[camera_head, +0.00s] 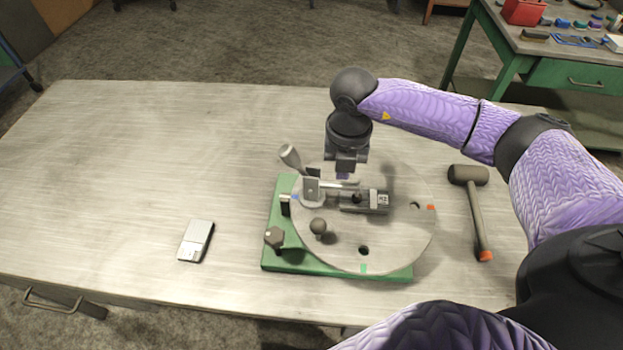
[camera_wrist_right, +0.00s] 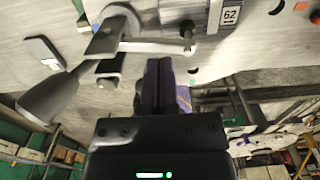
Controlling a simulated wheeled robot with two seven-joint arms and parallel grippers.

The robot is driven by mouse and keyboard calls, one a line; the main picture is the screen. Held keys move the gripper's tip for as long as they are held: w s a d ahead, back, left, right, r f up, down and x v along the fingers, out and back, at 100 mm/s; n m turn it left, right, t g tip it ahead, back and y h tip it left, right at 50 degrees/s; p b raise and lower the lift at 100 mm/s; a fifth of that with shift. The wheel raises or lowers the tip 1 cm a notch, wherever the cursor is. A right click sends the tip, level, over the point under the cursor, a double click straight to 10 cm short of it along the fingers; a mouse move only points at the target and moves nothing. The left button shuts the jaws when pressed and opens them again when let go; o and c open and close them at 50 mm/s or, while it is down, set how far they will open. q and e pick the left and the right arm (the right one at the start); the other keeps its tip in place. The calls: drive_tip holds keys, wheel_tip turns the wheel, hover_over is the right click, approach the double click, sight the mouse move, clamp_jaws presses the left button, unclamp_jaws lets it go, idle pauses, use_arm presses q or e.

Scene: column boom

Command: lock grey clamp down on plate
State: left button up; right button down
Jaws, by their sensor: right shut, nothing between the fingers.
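The grey clamp (camera_head: 312,188) stands on the round grey plate (camera_head: 395,245), near its left side. Its handle (camera_head: 290,156) sticks up and leans left; its arm reaches right toward a dark grey block (camera_head: 365,201). I cannot tell whether the arm's tip touches the block. The wrist view shows the clamp handle (camera_wrist_right: 48,97) at left and the block labelled 62 (camera_wrist_right: 212,17) at top. My right gripper (camera_head: 343,174) is shut and empty, just behind the clamp arm and apart from the handle; its fingers show in the wrist view (camera_wrist_right: 158,72). My left gripper is out of view.
The plate sits on a green base (camera_head: 340,268) with a dark knob (camera_head: 275,237) at its left. A black ball knob (camera_head: 318,226) stands on the plate. A mallet (camera_head: 475,205) lies right, a small grey-white box (camera_head: 196,240) left. The table's left half is mostly clear.

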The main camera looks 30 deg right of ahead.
wheel_tip(320, 180, up, 7)
drive_tip(key=p, duration=0.6)
